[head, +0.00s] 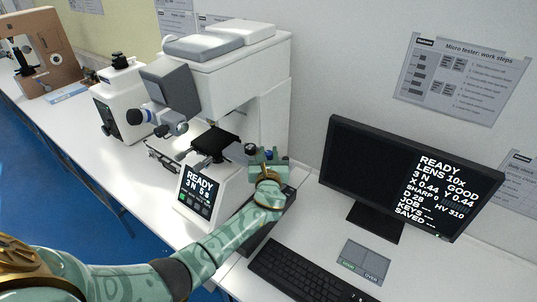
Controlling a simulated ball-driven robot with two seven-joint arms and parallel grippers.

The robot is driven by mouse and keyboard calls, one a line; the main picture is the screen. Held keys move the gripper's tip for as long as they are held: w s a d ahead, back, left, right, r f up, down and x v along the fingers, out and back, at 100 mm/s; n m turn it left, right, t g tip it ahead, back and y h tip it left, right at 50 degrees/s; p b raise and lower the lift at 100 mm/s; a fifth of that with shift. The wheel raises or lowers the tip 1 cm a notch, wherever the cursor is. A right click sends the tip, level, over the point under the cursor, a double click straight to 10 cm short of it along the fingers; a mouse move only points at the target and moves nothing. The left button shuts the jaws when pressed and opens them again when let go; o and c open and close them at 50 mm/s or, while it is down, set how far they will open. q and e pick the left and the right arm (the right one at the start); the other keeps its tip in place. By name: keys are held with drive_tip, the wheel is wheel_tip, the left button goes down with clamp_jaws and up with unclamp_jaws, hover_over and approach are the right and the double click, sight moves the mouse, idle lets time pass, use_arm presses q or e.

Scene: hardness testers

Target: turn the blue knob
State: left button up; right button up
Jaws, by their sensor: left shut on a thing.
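The white hardness tester (222,80) stands on the bench with a lit front screen (198,188) reading READY. My left gripper (268,156) is at the tester's lower right side, just right of the black stage (215,141). It is shut on a small dark blue piece (269,154), which looks like the blue knob; the fingers hide most of it. A round dark knob (251,148) shows just left of the fingers. My right gripper is not in view.
A monitor (400,175) stands right, also reading READY, with a keyboard (305,275) and a grey two-part pad (364,261) in front. A dark box (262,228) lies beside my left forearm. A brown-panelled device (45,50) stands far left.

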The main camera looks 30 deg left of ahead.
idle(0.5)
use_arm(q)
drive_tip(key=o, duration=0.9)
drive_tip(key=shift+o, duration=0.2)
